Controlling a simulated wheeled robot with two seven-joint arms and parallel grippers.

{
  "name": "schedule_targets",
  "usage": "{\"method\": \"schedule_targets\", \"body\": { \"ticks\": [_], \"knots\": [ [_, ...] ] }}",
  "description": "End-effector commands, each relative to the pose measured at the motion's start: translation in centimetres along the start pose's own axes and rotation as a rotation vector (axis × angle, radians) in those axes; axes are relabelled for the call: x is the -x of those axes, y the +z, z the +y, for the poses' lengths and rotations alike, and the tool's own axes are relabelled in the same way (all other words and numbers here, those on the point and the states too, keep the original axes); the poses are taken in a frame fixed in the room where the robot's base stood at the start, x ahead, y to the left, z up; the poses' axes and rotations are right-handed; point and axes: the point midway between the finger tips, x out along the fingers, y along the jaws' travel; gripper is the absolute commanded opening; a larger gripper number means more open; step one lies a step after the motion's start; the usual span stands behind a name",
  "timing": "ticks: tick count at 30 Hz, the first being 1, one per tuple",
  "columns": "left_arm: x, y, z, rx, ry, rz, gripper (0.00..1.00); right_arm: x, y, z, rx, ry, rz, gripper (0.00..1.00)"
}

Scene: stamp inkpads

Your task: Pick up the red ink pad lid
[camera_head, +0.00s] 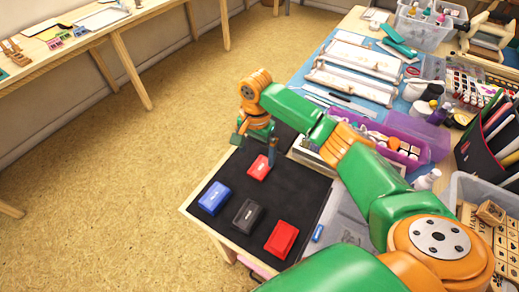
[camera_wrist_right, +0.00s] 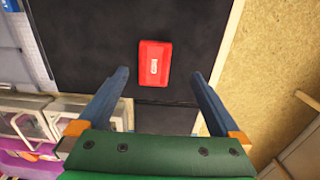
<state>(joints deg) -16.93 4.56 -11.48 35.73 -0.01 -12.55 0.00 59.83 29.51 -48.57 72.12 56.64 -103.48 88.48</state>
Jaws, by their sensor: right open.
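A small red rectangular piece with a pale label, which looks like the red ink pad lid (camera_head: 258,167), lies flat on the black mat (camera_head: 228,167). The lid also shows in the right wrist view (camera_wrist_right: 155,63), beyond and between the fingertips. My right gripper (camera_head: 256,143) is open and empty, its fingers apart above the mat at the lid's far side. No contact with the lid is visible. A larger red ink pad (camera_head: 281,239) sits near the mat's front edge. My left gripper is in neither view.
A blue pad (camera_head: 214,198) and a black pad (camera_head: 248,215) stand on the mat beside the red pad. A purple bin (camera_head: 425,135), paint trays and a clear box crowd the table's right side. The mat around the lid is mostly clear.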

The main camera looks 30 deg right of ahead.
Motion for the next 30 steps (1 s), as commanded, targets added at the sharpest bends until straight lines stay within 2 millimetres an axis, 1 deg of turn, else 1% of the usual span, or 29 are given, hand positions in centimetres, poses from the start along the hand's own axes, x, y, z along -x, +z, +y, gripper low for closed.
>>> {"method": "schedule_targets", "body": {
  "ticks": [5, 7, 9, 12, 17, 18, 20, 21, 23, 24, 26, 27, 30],
  "knots": [
    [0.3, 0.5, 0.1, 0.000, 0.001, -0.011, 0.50, -3.0, 0.2, 0.2, 0.001, 0.005, -0.001, 1.00],
    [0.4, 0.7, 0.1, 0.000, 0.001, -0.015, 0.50, -4.5, 0.3, 0.2, 0.000, 0.005, 0.000, 1.00],
    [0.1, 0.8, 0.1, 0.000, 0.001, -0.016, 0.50, -5.8, 0.3, 0.2, 0.000, 0.004, 0.000, 1.00],
    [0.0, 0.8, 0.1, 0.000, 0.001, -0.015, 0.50, -6.5, 0.3, 0.2, 0.000, 0.002, 0.001, 1.00],
    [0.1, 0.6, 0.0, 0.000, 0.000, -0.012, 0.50, -6.5, 0.3, 0.2, 0.001, 0.001, 0.001, 1.00],
    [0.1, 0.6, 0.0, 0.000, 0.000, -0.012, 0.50, -6.5, 0.3, 0.2, 0.001, 0.001, 0.001, 0.95],
    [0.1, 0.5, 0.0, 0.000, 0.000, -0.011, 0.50, -6.5, 0.3, 0.2, 0.001, 0.001, 0.001, 0.78],
    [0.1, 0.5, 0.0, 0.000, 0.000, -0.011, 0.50, -6.4, 0.3, 0.2, 0.001, 0.001, 0.001, 0.68],
    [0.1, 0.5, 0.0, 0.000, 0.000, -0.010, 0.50, -6.4, 0.3, 0.2, 0.001, 0.001, 0.001, 0.51],
    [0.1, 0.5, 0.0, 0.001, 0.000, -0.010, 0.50, -6.4, 0.3, 0.2, 0.001, 0.001, 0.001, 0.41],
    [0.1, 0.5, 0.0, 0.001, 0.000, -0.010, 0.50, -6.4, 0.3, 0.2, 0.001, 0.001, 0.001, 0.24],
    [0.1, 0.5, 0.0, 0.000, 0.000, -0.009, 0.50, -6.4, 0.3, 0.2, 0.001, 0.001, 0.001, 0.14],
    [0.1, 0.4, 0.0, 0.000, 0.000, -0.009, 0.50, -6.4, 0.3, 0.2, 0.001, 0.001, 0.001, 0.12]
  ]
}}
